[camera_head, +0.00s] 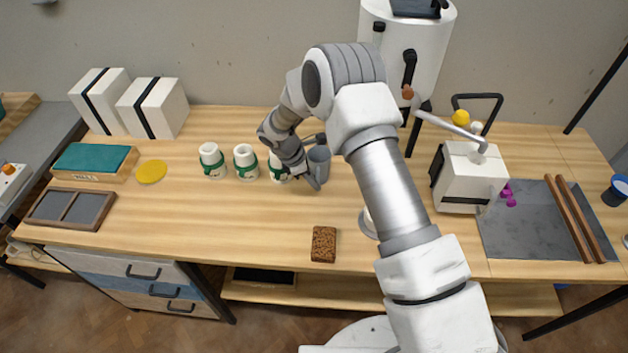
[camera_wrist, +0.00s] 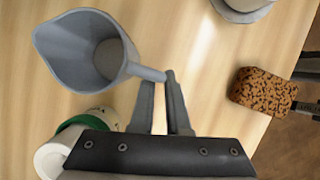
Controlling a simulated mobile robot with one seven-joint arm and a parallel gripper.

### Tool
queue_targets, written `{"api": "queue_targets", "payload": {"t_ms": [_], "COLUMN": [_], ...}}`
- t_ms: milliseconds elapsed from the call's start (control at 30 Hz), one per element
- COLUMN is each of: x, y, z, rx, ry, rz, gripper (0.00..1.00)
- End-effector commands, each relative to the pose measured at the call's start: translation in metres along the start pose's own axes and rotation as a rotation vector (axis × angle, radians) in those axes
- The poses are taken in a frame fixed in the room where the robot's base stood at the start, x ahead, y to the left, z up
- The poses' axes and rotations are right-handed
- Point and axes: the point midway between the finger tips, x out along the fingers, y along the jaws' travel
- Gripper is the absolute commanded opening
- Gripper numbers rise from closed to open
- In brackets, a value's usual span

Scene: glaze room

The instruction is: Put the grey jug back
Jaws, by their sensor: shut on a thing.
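The grey jug (camera_head: 319,160) is at the middle of the wooden table, just right of the row of white jars. In the wrist view the jug (camera_wrist: 82,48) is seen from above, with its spout to the left and its handle towards my fingers. It looks empty. My gripper (camera_wrist: 160,82) is shut on the end of the handle. In the head view my gripper (camera_head: 311,163) is beside the jug and partly covers it. I cannot tell whether the jug's base touches the table.
White jars with green bands (camera_head: 212,161) stand left of my gripper; the closest is partly hidden. A brown speckled block (camera_head: 324,244) lies near the front edge. A white box-shaped device (camera_head: 468,178) stands right. My arm hides part of the table.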

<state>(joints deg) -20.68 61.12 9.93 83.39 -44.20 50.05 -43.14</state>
Motion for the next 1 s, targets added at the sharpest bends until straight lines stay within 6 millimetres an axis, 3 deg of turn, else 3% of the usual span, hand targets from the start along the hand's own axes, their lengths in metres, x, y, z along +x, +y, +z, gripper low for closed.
{"api": "queue_targets", "payload": {"t_ms": [33,67,233,633,1000], "x": [0.003,0.003,0.002,-0.005,-0.08], "y": [0.0,0.0,0.0,0.0,0.001], "z": [-0.001,-0.001,-0.001,0.001,0.0], "rx": [0.0,0.0,0.0,0.0,0.0], "ry": [0.0,0.0,0.0,0.0,0.001], "rz": [0.0,0.0,0.0,0.001,0.004], "gripper": [0.0,0.16,0.44,0.44,0.44]}}
